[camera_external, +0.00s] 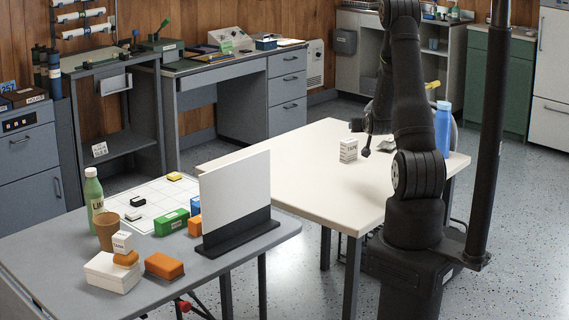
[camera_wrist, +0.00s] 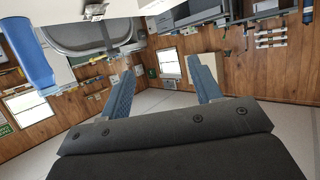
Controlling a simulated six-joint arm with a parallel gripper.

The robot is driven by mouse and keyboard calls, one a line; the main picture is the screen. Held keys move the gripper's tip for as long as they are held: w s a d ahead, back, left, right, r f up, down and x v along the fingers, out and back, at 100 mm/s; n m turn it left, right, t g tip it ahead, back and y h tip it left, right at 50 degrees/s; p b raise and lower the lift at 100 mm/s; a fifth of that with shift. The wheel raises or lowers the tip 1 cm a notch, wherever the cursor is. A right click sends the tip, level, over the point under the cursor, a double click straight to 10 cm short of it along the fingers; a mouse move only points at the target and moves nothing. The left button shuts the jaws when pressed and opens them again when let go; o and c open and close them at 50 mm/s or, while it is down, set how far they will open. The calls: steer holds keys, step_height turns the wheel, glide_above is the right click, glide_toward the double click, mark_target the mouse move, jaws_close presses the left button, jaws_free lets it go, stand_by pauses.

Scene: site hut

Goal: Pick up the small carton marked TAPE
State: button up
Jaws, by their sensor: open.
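A small white carton (camera_external: 348,150) with dark print, which looks like TAPE, stands upright on the white table. A second small white carton (camera_external: 122,242) with print too small to read surely sits on an orange item at the front left of the grey table. My gripper (camera_external: 361,139) is low over the white table, just right of the first carton; the gap between them is hard to judge. In the wrist view my gripper (camera_wrist: 162,66) has its two blue-grey fingers wide apart with nothing between them.
A blue bottle (camera_external: 443,126) stands on the white table's right side. A white upright panel (camera_external: 235,190) on a dark base divides the grey table (camera_external: 225,262). A green bottle (camera_external: 93,190), a brown cup (camera_external: 106,231) and several coloured boxes stand there. The white table's front left is clear.

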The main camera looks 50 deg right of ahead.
step_height(320, 180, up, 5)
steer(key=m+g+y, duration=0.5)
steer(key=m+g, duration=0.6)
glide_above(350, 149)
steer(key=w+a, duration=0.2)
steer(key=a, duration=0.2)
step_height(350, 149, down, 4)
steer(key=f, duration=0.1)
steer(key=x, duration=1.1)
steer(key=shift+w+d, duration=0.2)
steer(key=shift+x, duration=2.8)
steer(key=shift+d, duration=0.1)
steer(key=c, duration=1.1)
steer(key=shift+o, duration=0.2)
steer(key=shift+r, duration=0.15)
